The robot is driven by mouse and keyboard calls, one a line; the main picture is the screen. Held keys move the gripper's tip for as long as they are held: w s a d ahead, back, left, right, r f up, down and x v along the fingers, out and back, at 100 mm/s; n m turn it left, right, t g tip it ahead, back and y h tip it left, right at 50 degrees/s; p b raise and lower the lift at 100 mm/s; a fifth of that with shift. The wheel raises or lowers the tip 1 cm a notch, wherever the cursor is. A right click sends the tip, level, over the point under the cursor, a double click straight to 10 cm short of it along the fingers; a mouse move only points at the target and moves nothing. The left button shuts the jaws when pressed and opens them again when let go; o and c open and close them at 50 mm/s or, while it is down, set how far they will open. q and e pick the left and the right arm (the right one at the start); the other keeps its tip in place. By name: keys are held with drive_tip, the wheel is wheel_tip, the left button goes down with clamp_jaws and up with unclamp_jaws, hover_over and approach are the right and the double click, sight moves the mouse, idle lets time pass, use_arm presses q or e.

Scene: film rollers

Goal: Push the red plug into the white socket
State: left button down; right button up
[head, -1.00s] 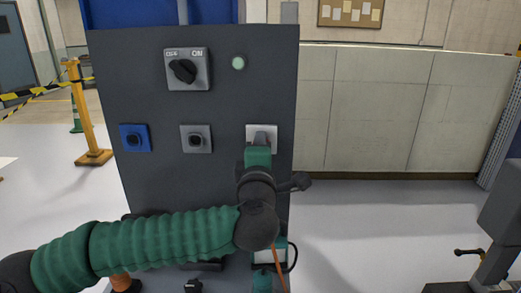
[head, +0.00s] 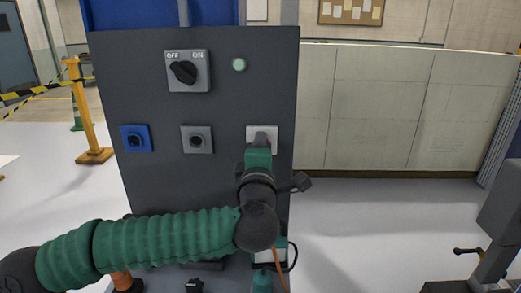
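The white socket (head: 254,131) is the right one in a row of three on the dark panel. My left arm comes in from the left, and its gripper (head: 262,141) is right in front of this socket, covering its middle and lower part. I cannot see the gripper's fingertips clearly enough to tell whether they are shut. No red plug can be made out; anything between the gripper and the socket is hidden. My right gripper is not in view.
A blue socket (head: 136,138) and a grey socket (head: 197,139) sit left on the panel (head: 225,95). Above are an OFF/ON rotary switch (head: 187,71) and a pale round lamp (head: 239,65). An orange cable (head: 279,268) hangs below my wrist.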

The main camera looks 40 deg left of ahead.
use_arm(q)
drive_tip(key=shift+w+a, duration=0.25)
drive_tip(key=shift+w, duration=0.15)
drive_tip(key=c, duration=0.8)
unclamp_jaws()
drive_tip(key=shift+o, duration=0.2)
drive_tip(key=p+v, duration=0.4)
drive_tip(key=v, duration=1.2)
drive_tip(key=shift+s+d+p, duration=0.2)
drive_tip(key=shift+s+p, duration=0.1)
drive_tip(key=shift+p, duration=0.1)
